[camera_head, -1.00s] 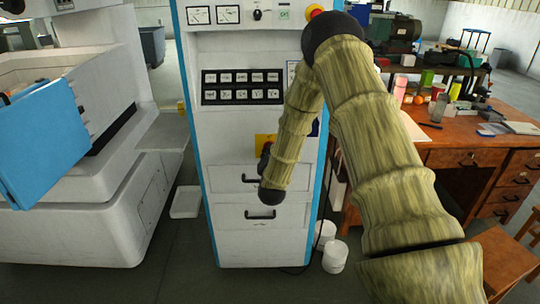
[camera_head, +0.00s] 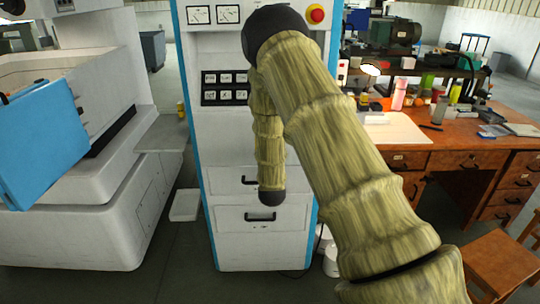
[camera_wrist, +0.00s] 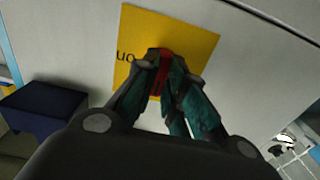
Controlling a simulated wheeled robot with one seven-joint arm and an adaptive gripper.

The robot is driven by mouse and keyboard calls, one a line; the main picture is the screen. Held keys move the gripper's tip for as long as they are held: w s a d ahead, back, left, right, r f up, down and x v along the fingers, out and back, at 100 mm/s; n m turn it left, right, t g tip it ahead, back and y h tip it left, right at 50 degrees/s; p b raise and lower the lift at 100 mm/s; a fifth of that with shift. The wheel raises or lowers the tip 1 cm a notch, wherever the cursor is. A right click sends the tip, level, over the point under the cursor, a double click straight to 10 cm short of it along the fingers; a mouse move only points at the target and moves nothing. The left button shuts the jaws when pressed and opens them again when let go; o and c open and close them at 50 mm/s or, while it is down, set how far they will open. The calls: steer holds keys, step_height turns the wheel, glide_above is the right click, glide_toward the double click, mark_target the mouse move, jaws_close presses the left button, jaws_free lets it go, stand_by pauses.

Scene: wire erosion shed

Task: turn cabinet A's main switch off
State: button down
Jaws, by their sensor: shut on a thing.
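A white cabinet with blue edges (camera_head: 207,180) stands in front of me in the head view. In the wrist view a yellow plate (camera_wrist: 195,40) with upside-down lettering that looks like "on" sits on its pale face. A red switch handle (camera_wrist: 163,68) stands out from the plate. My gripper (camera_wrist: 165,78) has its dark green fingers closed around the red handle, one on each side. The handle's lower part is hidden between the fingers. In the head view my arm hides the gripper, the plate and the switch.
The cabinet carries a black button panel (camera_head: 225,87), a red emergency button (camera_head: 316,14) and drawer handles (camera_head: 260,217). A white machine (camera_head: 70,220) with a blue panel (camera_head: 40,140) is at left. A wooden desk (camera_head: 460,143) and stool (camera_head: 495,265) are at right.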

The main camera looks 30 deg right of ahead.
steer(key=shift+s+f, duration=0.15)
steer(key=shift+f, duration=0.05)
stand_by(0.3)
steer(key=c, duration=1.5)
jaws_free()
steer(key=shift+r, duration=0.1)
steer(key=v, duration=1.2)
